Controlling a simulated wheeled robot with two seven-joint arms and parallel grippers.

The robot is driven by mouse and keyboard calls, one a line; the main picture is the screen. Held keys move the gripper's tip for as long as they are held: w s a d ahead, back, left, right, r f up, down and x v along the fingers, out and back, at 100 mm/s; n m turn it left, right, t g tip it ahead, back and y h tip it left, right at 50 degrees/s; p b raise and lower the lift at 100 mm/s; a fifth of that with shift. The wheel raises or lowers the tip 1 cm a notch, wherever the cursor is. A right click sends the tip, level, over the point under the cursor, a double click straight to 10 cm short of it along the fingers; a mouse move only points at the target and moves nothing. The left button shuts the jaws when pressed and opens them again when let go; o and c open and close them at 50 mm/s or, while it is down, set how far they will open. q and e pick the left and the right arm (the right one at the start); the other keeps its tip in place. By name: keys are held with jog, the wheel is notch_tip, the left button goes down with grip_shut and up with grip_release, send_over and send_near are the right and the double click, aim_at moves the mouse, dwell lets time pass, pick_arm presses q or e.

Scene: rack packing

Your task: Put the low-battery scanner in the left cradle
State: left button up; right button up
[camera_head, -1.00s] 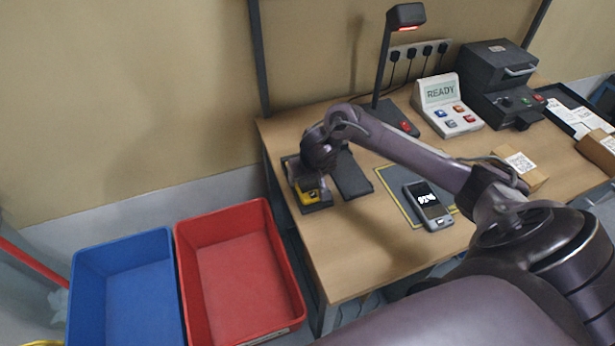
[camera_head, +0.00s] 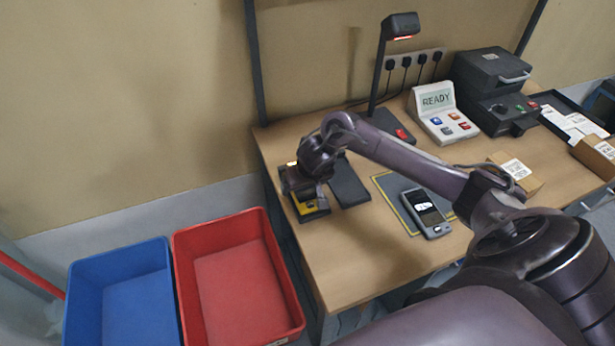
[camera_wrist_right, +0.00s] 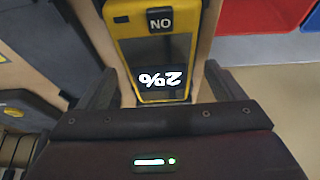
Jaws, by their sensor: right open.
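The yellow scanner (camera_head: 311,207) sits in the dark left cradle (camera_head: 322,215) at the table's left end. In the right wrist view the yellow scanner (camera_wrist_right: 150,52) shows "2%" on its dark screen and a "NO" label. My right gripper (camera_head: 304,191) is over the left cradle and partly hides the scanner. In the right wrist view its open fingers (camera_wrist_right: 160,88) stand either side of the scanner's end, with gaps beside it. A dark right cradle (camera_head: 349,183) beside it looks empty. A grey scanner (camera_head: 427,213) lies on the yellow-lined mat (camera_head: 388,187). My left gripper is out of view.
A lamp stand (camera_head: 374,80) rises behind the cradles. A READY console (camera_head: 440,112), a dark machine (camera_head: 492,88) and cardboard boxes (camera_head: 516,174) stand to the right. Red (camera_head: 293,300) and blue (camera_head: 120,250) bins stand left of the table. The table's front left is bare.

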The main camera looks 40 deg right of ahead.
jog(key=p+v, duration=0.3)
jog(key=v, duration=0.8)
jog(key=shift+s+r+p, duration=0.2)
jog(key=shift+s+p, duration=0.05)
jog(key=shift+p, duration=0.05)
